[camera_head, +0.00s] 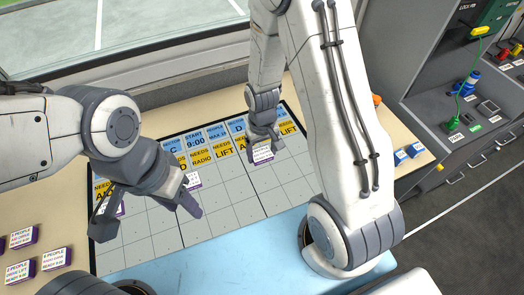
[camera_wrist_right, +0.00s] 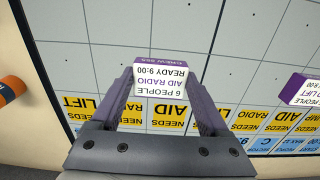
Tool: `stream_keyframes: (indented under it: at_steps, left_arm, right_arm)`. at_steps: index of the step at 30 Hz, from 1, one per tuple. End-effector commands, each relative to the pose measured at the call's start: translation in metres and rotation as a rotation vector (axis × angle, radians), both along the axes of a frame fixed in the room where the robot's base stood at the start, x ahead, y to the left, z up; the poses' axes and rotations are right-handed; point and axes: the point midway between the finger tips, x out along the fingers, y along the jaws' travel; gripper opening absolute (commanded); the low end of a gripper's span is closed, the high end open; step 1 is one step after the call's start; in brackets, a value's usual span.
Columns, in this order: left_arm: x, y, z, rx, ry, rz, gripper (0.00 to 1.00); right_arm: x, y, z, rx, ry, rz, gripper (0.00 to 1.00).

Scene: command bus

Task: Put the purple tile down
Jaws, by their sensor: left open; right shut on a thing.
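My right gripper (camera_wrist_right: 163,105) is shut on a purple tile (camera_wrist_right: 160,82) with a white label reading "6 PEOPLE AID RADIO READY 9:00" in the right wrist view. In the head view this tile (camera_head: 263,154) shows at the right gripper (camera_head: 265,142), over the board just below the yellow cards. Whether it touches the board, I cannot tell. My left gripper (camera_head: 147,212) is open over the left part of the gridded board (camera_head: 165,245). Another purple tile (camera_head: 193,180) lies on the board beside the left gripper, and one (camera_head: 117,208) is partly hidden behind it.
Several purple tiles (camera_head: 54,259) lie on the tan table at the left. Yellow and blue header cards (camera_head: 200,157) line the board's far edge. Small blue blocks (camera_head: 401,157) sit on the table at the right. A shelf with equipment (camera_head: 470,90) stands further right.

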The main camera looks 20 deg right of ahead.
Motion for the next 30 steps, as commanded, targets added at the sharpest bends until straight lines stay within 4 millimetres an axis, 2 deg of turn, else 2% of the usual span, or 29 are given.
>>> stream_keyframes:
  at_steps: [7, 8, 9, 16, 20, 23, 30]
  left_arm:
    - [0.0, 0.0, -0.004, 0.0, 0.0, 0.0, 0.5]
    - [0.0, 0.0, -0.003, 0.0, 0.0, 0.0, 0.5]
    - [0.0, 0.0, -0.003, 0.0, 0.0, 0.0, 0.5]
    - [0.0, 0.0, -0.002, 0.0, 0.0, 0.0, 0.5]
    - [0.0, 0.0, 0.0, 0.0, 0.0, 0.0, 0.5]
    - [0.0, 0.0, 0.0, 0.0, 0.0, 0.0, 0.5]
    - [0.0, 0.0, 0.0, 0.0, 0.0, 0.0, 0.5]
  right_arm:
    - [0.0, 0.0, -0.005, 0.0, 0.001, 0.0, 0.23]
    - [0.0, 0.0, -0.004, 0.0, 0.0, 0.0, 0.91]
    - [0.0, 0.0, -0.003, 0.0, 0.0, 0.0, 1.0]
    - [0.0, 0.0, -0.002, 0.0, 0.0, 0.0, 1.0]
    - [0.0, 0.0, 0.006, 0.0, -0.002, 0.0, 1.0]
    - [0.001, 0.0, 0.022, 0.0, -0.005, 0.0, 1.0]
    - [0.001, 0.0, 0.075, 0.0, -0.007, 0.0, 1.0]
